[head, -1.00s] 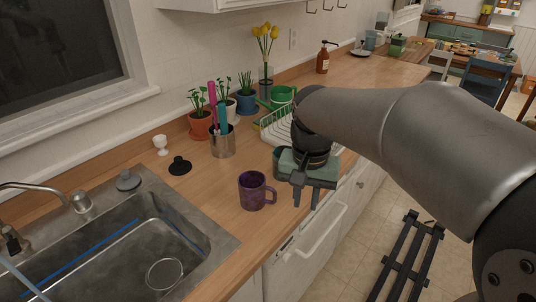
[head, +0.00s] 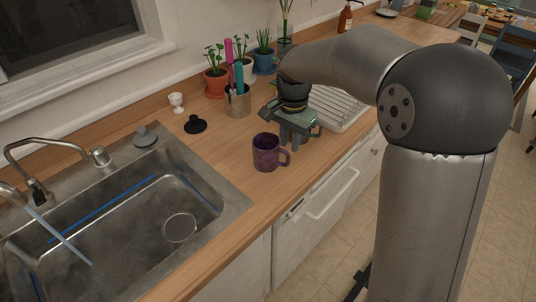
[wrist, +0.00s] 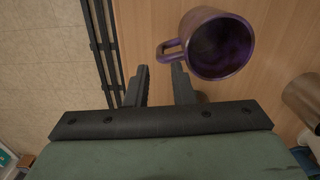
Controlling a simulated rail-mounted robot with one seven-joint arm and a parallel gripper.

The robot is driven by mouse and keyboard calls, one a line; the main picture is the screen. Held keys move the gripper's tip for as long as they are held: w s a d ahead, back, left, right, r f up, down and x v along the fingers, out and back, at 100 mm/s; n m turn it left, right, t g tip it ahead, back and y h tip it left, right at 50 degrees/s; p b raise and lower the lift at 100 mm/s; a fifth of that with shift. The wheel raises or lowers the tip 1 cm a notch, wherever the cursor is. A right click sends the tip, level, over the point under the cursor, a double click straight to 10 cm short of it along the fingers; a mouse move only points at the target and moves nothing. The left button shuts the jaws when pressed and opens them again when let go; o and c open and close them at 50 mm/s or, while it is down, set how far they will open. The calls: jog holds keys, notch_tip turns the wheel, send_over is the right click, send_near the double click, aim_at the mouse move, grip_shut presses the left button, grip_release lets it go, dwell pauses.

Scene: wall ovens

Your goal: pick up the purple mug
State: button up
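The purple mug (head: 266,152) stands upright on the wooden counter, right of the sink, with its handle toward the right in the head view. In the wrist view the mug (wrist: 217,44) is seen from above, its handle pointing left toward the fingers. My gripper (head: 291,147) is just behind and right of the mug in the head view, pointing down. In the wrist view my gripper (wrist: 160,77) has its two fingers apart with nothing between them. One finger is close to the handle; I cannot tell whether they touch.
A metal utensil holder (head: 238,101) stands behind the mug. A dark stopper (head: 195,125) and a white egg cup (head: 177,102) lie farther left. The sink (head: 120,215) is at left, the dish rack (head: 340,106) at right. The counter's front edge is close to the mug.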

aim_at(288, 165)
jog(key=shift+s+f+p, duration=0.1)
jog(key=shift+f+p, duration=0.5)
jog(key=shift+f, duration=2.55)
grip_shut()
